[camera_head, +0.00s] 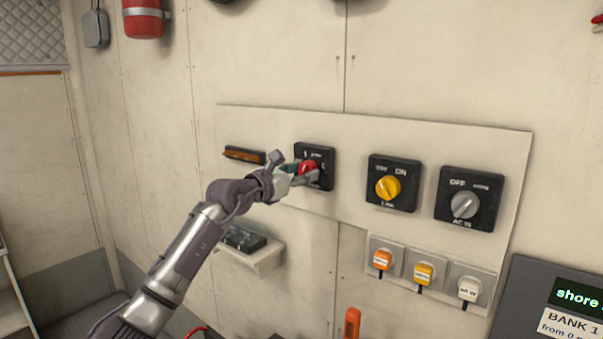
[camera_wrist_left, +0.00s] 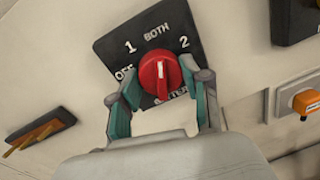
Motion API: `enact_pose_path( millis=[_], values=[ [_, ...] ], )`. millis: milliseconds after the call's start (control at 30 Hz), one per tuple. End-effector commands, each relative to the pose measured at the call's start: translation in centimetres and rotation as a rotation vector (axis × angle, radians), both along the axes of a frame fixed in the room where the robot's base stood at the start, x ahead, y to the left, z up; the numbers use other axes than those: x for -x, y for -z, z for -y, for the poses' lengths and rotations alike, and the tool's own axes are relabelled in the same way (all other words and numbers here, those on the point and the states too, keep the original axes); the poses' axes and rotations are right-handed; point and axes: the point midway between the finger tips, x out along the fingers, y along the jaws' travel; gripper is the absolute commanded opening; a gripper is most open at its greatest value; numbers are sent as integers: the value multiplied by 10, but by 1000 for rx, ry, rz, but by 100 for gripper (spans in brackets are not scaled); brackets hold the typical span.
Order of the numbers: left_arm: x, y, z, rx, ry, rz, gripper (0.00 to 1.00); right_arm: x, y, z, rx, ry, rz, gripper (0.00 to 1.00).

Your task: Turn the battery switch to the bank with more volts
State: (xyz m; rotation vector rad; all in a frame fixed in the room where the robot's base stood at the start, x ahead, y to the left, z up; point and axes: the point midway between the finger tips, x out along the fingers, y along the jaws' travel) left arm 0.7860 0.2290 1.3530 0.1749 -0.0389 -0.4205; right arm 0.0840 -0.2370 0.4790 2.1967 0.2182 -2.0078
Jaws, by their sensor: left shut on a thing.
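The battery switch is a black square plate (camera_head: 325,155) with a red round knob (camera_head: 308,167), on the white wall panel. In the left wrist view the plate (camera_wrist_left: 112,48) reads OFF, 1, BOTH and 2 around the red knob (camera_wrist_left: 158,76). My left gripper (camera_head: 304,173) is at the knob; in the left wrist view its two fingers (camera_wrist_left: 160,95) are on either side of the knob's lower part, shut on it. The knob's ridge runs roughly up and down in that view; which mark it selects I cannot tell. A screen (camera_head: 575,297) at the lower right reads "shore" and a label below reads "BANK 1"; no voltages are readable.
Right of the switch are a yellow knob switch (camera_head: 388,187) and a grey knob switch (camera_head: 464,205), with several plugged sockets (camera_head: 425,274) below. A small shelf (camera_head: 263,259) holds a dark device under my left arm. An orange-brown bar (camera_head: 244,155) is left of the switch.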

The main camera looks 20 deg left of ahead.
Motion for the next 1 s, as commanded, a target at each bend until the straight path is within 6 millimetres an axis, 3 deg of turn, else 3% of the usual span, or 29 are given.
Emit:
enact_pose_path(
  millis=[467,1000],
  values=[
    [0,-1,0,284,0,-105,13,0,-10,-1,-1,0,0,40],
    [0,-1,0,643,0,-235,13,-1,-43,-3,-4,0,1,40]
  ],
)
